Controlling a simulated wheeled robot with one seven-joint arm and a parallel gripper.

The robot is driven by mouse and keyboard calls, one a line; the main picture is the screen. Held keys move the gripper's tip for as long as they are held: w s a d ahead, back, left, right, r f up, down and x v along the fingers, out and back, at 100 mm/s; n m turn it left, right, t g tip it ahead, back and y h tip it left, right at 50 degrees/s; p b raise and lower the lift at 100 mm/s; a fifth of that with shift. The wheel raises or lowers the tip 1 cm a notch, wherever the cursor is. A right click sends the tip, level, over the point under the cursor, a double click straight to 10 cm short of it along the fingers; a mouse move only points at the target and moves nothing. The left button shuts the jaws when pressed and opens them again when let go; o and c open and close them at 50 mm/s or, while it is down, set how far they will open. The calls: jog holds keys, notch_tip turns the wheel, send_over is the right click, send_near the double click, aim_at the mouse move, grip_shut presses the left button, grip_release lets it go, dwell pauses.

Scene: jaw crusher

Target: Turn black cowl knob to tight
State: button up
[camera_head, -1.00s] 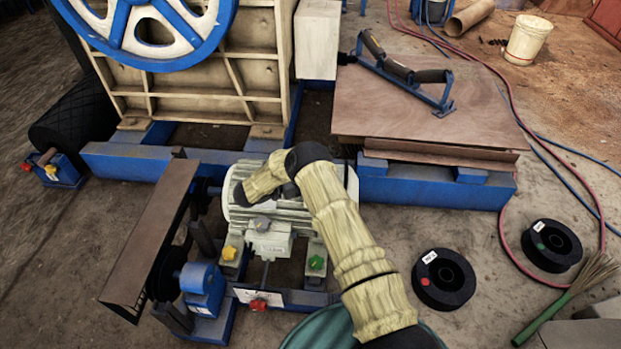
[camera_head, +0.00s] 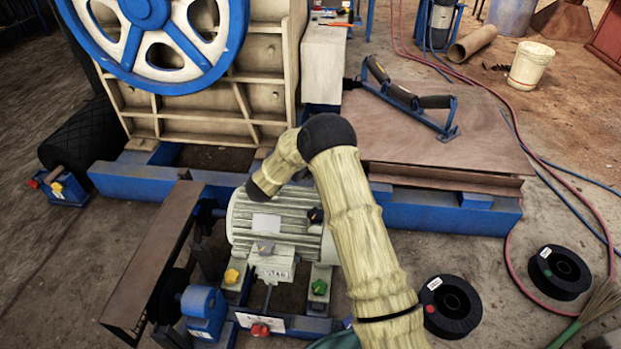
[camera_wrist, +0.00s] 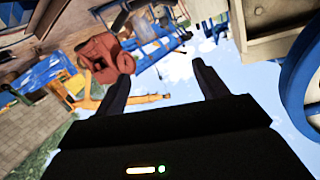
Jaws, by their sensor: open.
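A small black knob (camera_head: 315,214) shows at the right end of the ribbed grey-white motor (camera_head: 245,222), partly beside my arm; it looks like the cowl knob. Its tight or loose mark is too small to read. My arm arches over the motor in the head view, and my gripper is hidden there. In the wrist view my gripper (camera_wrist: 160,68) is open, with two dark fingers apart and nothing between them. The black knob does not show in the wrist view, which looks away over the yard and sky.
A yellow knob (camera_head: 231,276), a green knob (camera_head: 319,287) and a red knob (camera_head: 260,330) sit around the motor's base. A brown guard (camera_head: 152,262) stands at left. The crusher's blue-and-white flywheel (camera_head: 150,45) is behind. Black spools (camera_head: 450,306) lie at right.

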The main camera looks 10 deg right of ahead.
jog(key=s+a+r+n+g+y, duration=0.1)
jog(key=s+a+r+n+y, duration=0.2)
jog(key=s+r+n+y, duration=0.4)
jog(key=s+y, duration=0.1)
jog(key=y, duration=0.1)
jog(key=shift+s+a+r+n+y, duration=0.15)
jog(key=shift+s+r+n+y, duration=0.15)
jog(key=shift+s+y, duration=0.1)
jog(key=s+d+g, duration=0.2)
jog(key=s+g, duration=0.1)
jog(key=s, duration=0.6)
jog(key=s+d+n+g, duration=0.1)
jog(key=s+d+g, duration=0.1)
jog(key=s, duration=0.8)
jog(key=s+d+f+n+g, duration=0.1)
jog(key=s+d+g, duration=0.2)
jog(key=s, duration=0.7)
jog(key=shift+s+d+g, duration=0.1)
jog(key=shift+s+g, duration=0.1)
jog(key=shift+g, duration=0.4)
jog(key=shift+c, duration=0.2)
